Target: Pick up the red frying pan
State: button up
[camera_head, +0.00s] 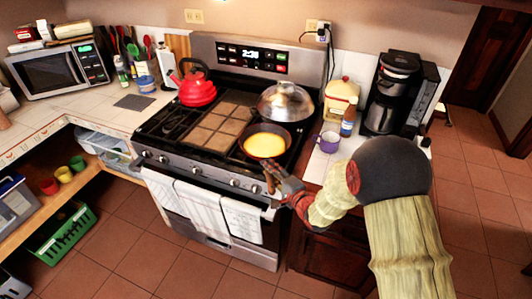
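A round frying pan (264,127) with a dark inside and bright yellow contents sits on the front right of the stove top. It looks dark, and I cannot clearly make out red on it. My gripper (273,178) is low at the stove's front edge, just in front of the pan and close to where its handle seems to be. The gripper largely hides the handle. The fingers are small and blurred, so I cannot tell whether they are open or touch the handle.
A domed metal lid (286,100) stands behind the pan. A red kettle (196,86) stands at the stove's left back. A purple mug (328,142), small bottle (348,122) and coffee maker (392,92) crowd the right counter. White towels (205,210) hang on the oven front.

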jog(key=c, duration=0.6)
grip_shut()
dwell(0.4)
